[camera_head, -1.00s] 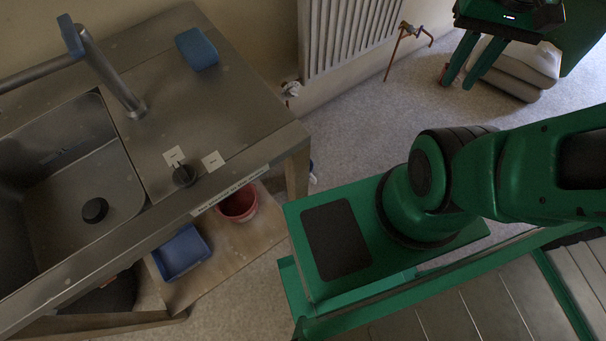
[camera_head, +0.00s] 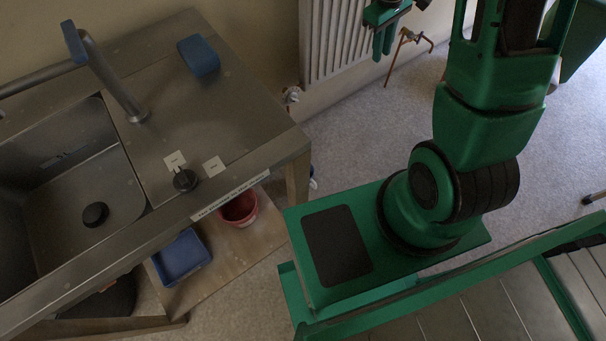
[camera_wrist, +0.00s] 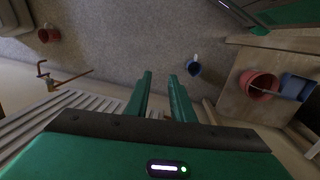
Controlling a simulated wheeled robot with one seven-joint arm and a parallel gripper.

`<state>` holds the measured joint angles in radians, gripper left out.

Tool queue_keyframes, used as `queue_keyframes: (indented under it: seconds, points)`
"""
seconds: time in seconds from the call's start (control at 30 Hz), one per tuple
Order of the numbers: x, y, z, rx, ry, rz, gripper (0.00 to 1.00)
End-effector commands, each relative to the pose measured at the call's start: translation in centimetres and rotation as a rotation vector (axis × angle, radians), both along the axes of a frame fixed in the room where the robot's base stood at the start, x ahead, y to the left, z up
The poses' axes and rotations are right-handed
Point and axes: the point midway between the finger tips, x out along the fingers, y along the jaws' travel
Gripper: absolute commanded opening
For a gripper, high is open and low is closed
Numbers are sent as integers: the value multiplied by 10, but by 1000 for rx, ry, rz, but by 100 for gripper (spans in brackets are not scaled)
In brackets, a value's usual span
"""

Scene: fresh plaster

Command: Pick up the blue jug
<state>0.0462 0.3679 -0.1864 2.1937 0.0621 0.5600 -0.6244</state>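The blue jug (camera_wrist: 194,68) stands on the grey floor in the wrist view, beyond my fingertips and a little to their right. Its pale inside or handle shows at the top. In the head view it is mostly hidden behind the sink unit's leg; only a small blue and white bit (camera_head: 312,181) shows. My gripper (camera_wrist: 160,75) is open, with both green fingers apart and nothing between them. In the head view my gripper (camera_head: 383,50) hangs at the top, in front of the radiator's right side, well apart from the jug.
The steel sink unit (camera_head: 215,115) fills the left. Its lower shelf (camera_head: 235,255) holds a red bucket (camera_head: 239,208) and a blue tray (camera_head: 180,257). A radiator (camera_head: 340,40) and copper pipe (camera_head: 394,63) are at the wall. A red mug (camera_wrist: 48,34) sits on the floor.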

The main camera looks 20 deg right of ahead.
Motion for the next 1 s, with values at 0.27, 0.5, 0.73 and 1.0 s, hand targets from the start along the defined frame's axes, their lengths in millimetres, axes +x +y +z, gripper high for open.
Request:
queue_keyframes:
  seconds: [0.27, 0.5, 0.73, 1.0]
  points:
    - [56, 30, -107, -2, 33, 291, 22]
    - [83, 63, -210, 8, 54, 539, 22]
    - [84, 97, -316, 26, 70, 772, 22]
    - [55, 136, -443, 58, 81, 1036, 22]
